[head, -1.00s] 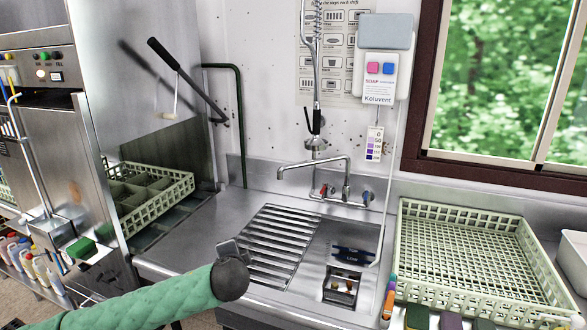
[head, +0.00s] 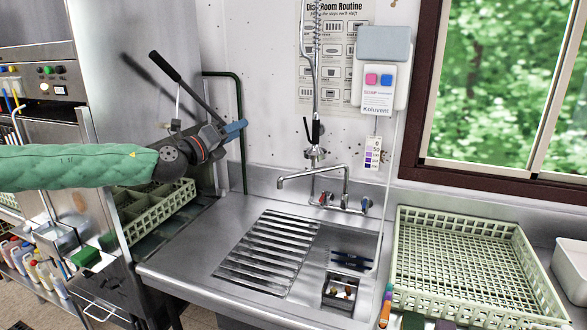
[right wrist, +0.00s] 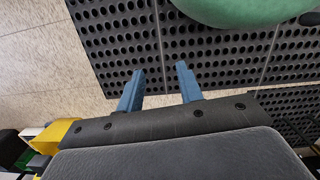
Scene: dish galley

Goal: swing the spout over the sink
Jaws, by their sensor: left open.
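The chrome spout (head: 312,176) rises from the wall faucet (head: 343,203) behind the counter. It points left, above the back of the ribbed drainboard (head: 266,250). The sink (head: 312,285) lies to the right of the ribs, with a drain basket (head: 340,291) in it. My left gripper (head: 240,130) is open and empty. It is raised up and to the left of the spout, apart from it, in front of the wall and green pipe. My right gripper (right wrist: 158,88) shows only in the right wrist view, open and empty over black perforated floor matting.
A spray hose (head: 316,90) hangs above the faucet. A pale green rack (head: 400,270) stands right of the sink. The steel dishwasher (head: 120,80) with its lever stands at left, with another rack (head: 178,200) inside. The drainboard is clear.

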